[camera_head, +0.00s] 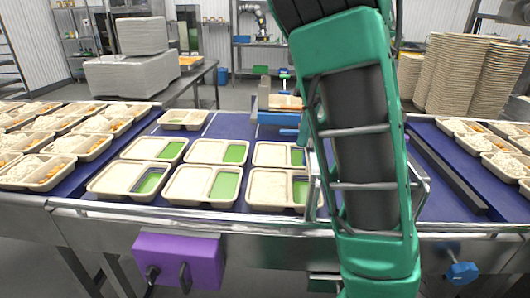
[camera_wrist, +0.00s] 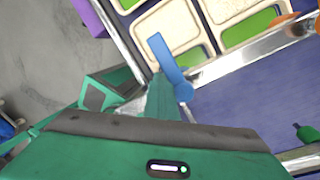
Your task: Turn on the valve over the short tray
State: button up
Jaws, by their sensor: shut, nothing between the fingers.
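A blue lever (camera_wrist: 163,55), apparently a valve handle, shows in the wrist view, with a round blue knob (camera_wrist: 183,93) at its lower end. It overlaps a pale two-compartment tray (camera_wrist: 144,27) beneath. My gripper (camera_wrist: 150,85) is shut and empty, its green tip just below the lever; I cannot tell whether they touch. In the head view my green arm hides the gripper and this lever. Trays stand on the belt in the middle, such as one at the front (camera_head: 203,203), with rice on one side and a bare green compartment on the other. I cannot tell which is short.
A blue-handled fitting (camera_head: 461,272) sits low at the front right. A purple box (camera_head: 180,258) hangs on the front rail. Filled trays (camera_head: 90,124) crowd the left, and more (camera_head: 490,142) stand right. A metal rail (camera_wrist: 250,58) crosses the wrist view.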

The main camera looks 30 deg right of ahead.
jog(key=d+r+m+h, duration=0.1)
jog(key=d+r, duration=0.2)
jog(key=d, duration=0.4)
jog(key=shift+m+t, duration=0.4)
jog(key=shift+o, duration=1.1)
jog(key=shift+s+d+r, duration=0.2)
jog(key=shift+d+r, duration=0.15)
jog(key=shift+r, duration=0.25)
jog(key=shift+s+d+r, duration=0.2)
jog(key=shift+d+r, duration=0.1)
jog(key=shift+r, duration=0.3)
jog(key=o, duration=1.6)
jog(key=shift+s+r, duration=0.1)
jog(key=shift+r, duration=0.35)
jog(key=shift+w+a+r, duration=0.15)
jog(key=shift+w+r, duration=0.1)
jog(key=shift+r, duration=0.5)
